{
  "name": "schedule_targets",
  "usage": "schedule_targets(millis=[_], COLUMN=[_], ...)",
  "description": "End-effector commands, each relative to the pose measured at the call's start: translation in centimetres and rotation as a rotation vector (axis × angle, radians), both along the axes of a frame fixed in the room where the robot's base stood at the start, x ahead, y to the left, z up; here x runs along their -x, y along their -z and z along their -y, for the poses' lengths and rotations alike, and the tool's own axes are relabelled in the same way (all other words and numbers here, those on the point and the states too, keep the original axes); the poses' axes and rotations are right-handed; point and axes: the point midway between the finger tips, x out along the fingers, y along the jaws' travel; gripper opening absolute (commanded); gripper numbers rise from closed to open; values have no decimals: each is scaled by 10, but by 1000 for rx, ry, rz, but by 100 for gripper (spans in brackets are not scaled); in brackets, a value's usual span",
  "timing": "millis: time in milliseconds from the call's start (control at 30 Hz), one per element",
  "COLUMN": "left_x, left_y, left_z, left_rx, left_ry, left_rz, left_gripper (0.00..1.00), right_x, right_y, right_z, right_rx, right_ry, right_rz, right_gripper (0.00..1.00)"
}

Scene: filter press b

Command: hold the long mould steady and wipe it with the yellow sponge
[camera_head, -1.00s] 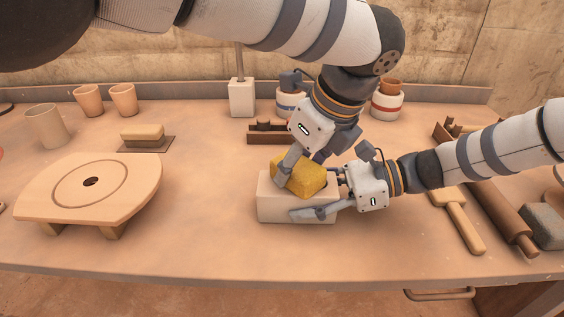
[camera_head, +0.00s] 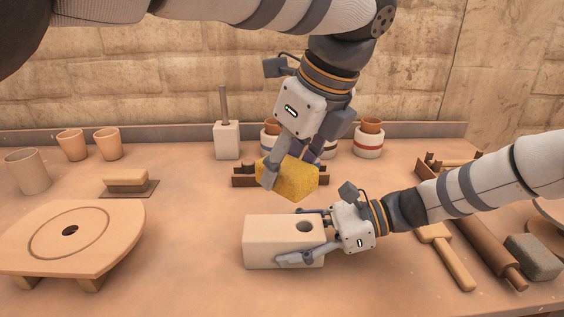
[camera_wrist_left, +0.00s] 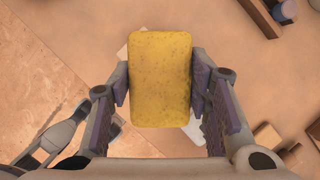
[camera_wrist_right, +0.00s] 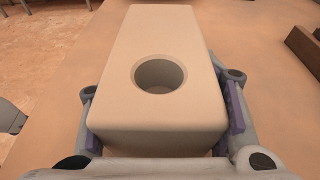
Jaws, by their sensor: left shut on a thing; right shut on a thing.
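The long mould (camera_head: 268,232) is a pale cream block with a round hole in its top near the right end. It lies on the table in the head view. My right gripper (camera_head: 296,236) is shut on the mould's right end, one finger along each long side. The right wrist view shows the mould (camera_wrist_right: 160,35) between the fingers. My left gripper (camera_head: 290,172) is shut on the yellow sponge (camera_head: 290,180) and holds it above the mould, apart from it. The left wrist view shows the sponge (camera_wrist_left: 160,80) between both fingers, hiding much of the mould below.
A round-topped wooden stand (camera_head: 70,240) is at the left. A brush on a dark plate (camera_head: 128,186), cups (camera_head: 70,145) and jars (camera_head: 368,140) stand farther back. A wooden paddle (camera_head: 450,260), a rolling pin (camera_head: 490,250) and a grey block (camera_head: 534,256) lie at the right.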

Motion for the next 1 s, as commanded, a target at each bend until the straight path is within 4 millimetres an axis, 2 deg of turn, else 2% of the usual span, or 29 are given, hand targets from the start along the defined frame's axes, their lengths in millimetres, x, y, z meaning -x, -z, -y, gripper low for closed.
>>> schedule_targets(millis=[367, 400, 500, 833, 933, 1000], left_x=[0, 0, 0, 0, 0, 0], left_y=[0, 0, 0, 0, 0, 0], left_z=[0, 0, 0, 0, 0, 0], left_rx=[0, 0, 0, 0, -1, -1], left_ry=[0, 0, 0, 0, 0, 0], left_rz=[0, 0, 0, 0, 1, 1], left_gripper=[16, 16, 16, 16, 16, 16], right_x=[0, 0, 0, -1, -1, -1], right_y=[0, 0, 0, -1, -7, -12], right_z=[0, 0, 0, 3, 19, 38], right_rx=[1, 1, 1, 0, -1, 0], right_ry=[1, 1, 1, 2, 3, 5], right_rz=[1, 1, 1, 1, 4, 3], right_gripper=[39, 59, 78, 78, 78, 78])
